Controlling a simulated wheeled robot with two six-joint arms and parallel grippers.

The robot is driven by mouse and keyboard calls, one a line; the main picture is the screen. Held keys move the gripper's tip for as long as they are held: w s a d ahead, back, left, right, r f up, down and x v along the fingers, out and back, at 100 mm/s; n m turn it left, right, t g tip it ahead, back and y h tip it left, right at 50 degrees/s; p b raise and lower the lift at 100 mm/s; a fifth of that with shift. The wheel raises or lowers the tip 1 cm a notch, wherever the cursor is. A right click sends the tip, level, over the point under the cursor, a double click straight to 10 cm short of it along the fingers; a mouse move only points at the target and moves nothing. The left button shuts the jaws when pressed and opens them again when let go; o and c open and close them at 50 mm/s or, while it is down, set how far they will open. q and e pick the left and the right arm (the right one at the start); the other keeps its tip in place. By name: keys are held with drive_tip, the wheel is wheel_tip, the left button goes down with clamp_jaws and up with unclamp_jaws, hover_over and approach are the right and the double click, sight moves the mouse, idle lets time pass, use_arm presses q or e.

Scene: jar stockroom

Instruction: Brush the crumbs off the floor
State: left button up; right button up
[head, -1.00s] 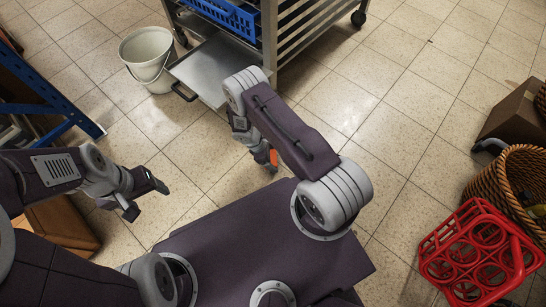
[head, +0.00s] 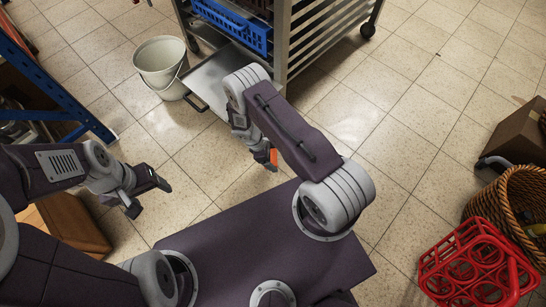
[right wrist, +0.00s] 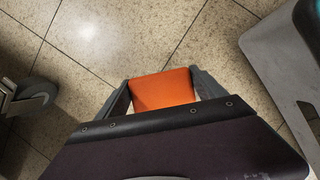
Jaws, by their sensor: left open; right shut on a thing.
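My right gripper (head: 268,161) is shut on an orange thing (head: 273,157), held low over the floor beyond the front edge of my base. The orange thing fills the space between the fingers in the right wrist view (right wrist: 163,89); its lower end is hidden, so I cannot tell if it is a brush handle. My left gripper (head: 150,196) is open and empty over the floor at the left. The tiled floor (head: 415,110) is speckled. I cannot make out crumbs for certain; one small dark speck shows at the upper right.
A white bucket (head: 160,62) stands at the upper left beside a grey metal tray (head: 214,72) at a wheeled rack (head: 325,45) with a blue crate (head: 232,27). A red bottle carrier (head: 470,268), wicker basket (head: 490,205) and cardboard box (head: 520,137) stand right. The centre-right floor is clear.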

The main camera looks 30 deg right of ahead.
drive_tip(key=shift+r+p, duration=0.75)
drive_tip(key=shift+r, duration=0.45)
